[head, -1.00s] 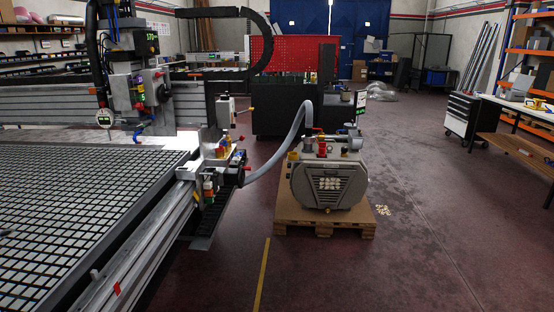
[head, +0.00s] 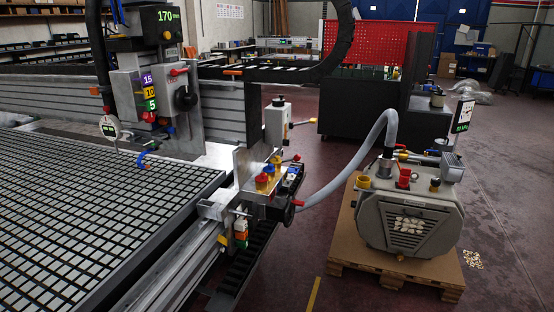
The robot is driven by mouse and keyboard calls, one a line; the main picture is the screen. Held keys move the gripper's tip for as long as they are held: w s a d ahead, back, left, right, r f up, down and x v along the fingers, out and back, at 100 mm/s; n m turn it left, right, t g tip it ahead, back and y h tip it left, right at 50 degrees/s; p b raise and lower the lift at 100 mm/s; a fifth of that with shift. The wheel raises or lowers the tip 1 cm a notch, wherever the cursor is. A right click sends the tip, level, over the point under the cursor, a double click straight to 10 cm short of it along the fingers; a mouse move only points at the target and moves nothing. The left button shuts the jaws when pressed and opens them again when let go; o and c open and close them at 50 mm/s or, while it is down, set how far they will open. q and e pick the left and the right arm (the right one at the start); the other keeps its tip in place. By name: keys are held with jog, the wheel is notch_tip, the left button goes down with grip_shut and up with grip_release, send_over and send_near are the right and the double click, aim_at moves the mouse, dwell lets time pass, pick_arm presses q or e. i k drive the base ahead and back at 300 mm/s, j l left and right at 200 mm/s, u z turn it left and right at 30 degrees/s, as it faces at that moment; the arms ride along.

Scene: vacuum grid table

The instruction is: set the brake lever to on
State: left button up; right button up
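No brake lever is clearly labelled, and I cannot tell which handle it is. A red-tipped handle (head: 179,71) sticks out of the gantry head (head: 150,95), just above a round black knob (head: 186,98). A red-ended handle (head: 297,202) sits lower, by the hose connection. An orange grip (head: 233,72) shows on the beam behind. No on or off marking is readable. Neither of my grippers is in view.
The black vacuum grid table (head: 110,200) fills the left. A grey pump (head: 410,222) stands on a wooden pallet (head: 375,262) at the right. A grey hose (head: 352,165) arches from the pump to the table's corner. Dark red floor (head: 325,235) is open between them.

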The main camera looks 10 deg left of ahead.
aim_at(297, 158)
jog(key=i+l+u, duration=0.1)
jog(key=u, duration=0.35)
jog(key=i+l+u, duration=0.25)
jog(key=u, duration=0.15)
jog(key=i+l, duration=0.2)
jog(key=l, duration=0.15)
jog(key=i+l+u, duration=0.15)
jog(key=i+l, duration=0.3)
jog(key=l, duration=0.25)
jog(key=i+l+u, duration=0.15)
jog(key=l, duration=0.25)
jog(key=i+l, duration=0.25)
jog(key=i+l+u, duration=0.1)
jog(key=l, duration=0.4)
jog(key=i, duration=0.1)
